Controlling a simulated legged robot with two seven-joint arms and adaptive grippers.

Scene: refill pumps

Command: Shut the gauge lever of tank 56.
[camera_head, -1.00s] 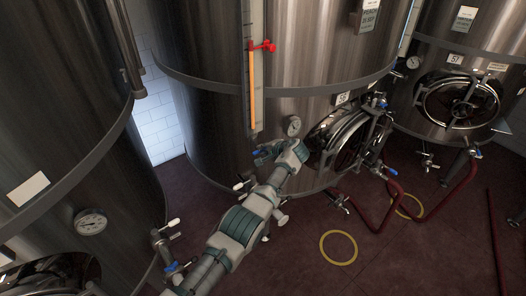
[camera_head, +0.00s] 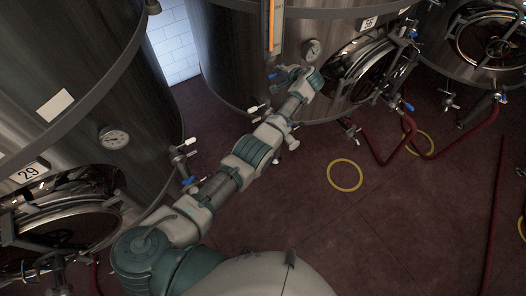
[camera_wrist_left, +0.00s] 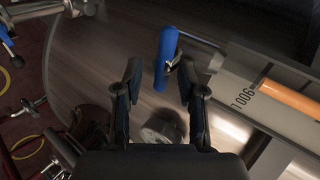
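Tank 56 (camera_head: 235,55) stands at the upper middle of the head view, with an orange level column (camera_head: 271,30) in its upright gauge. In the wrist view the gauge's orange column (camera_wrist_left: 295,100) lies at the right. The blue gauge lever (camera_wrist_left: 166,50) is just off the gauge's end, its handle roughly crosswise to the column. My left gripper (camera_wrist_left: 160,85) is open; the blue handle shows ahead of and between its fingertips, nearer the right one. Contact is unclear. In the head view my left gripper (camera_head: 288,76) is at the gauge's foot, partly hidden by my wrist. My right gripper is not in view.
A round dial (camera_head: 312,48) sits close to my gripper on the tank. A hatch (camera_head: 372,65) with blue-handled valves is right of it. Tank 29 (camera_head: 75,95) stands left, with valves near my forearm. Red hoses (camera_head: 385,150) and a yellow ring (camera_head: 345,175) lie on the floor.

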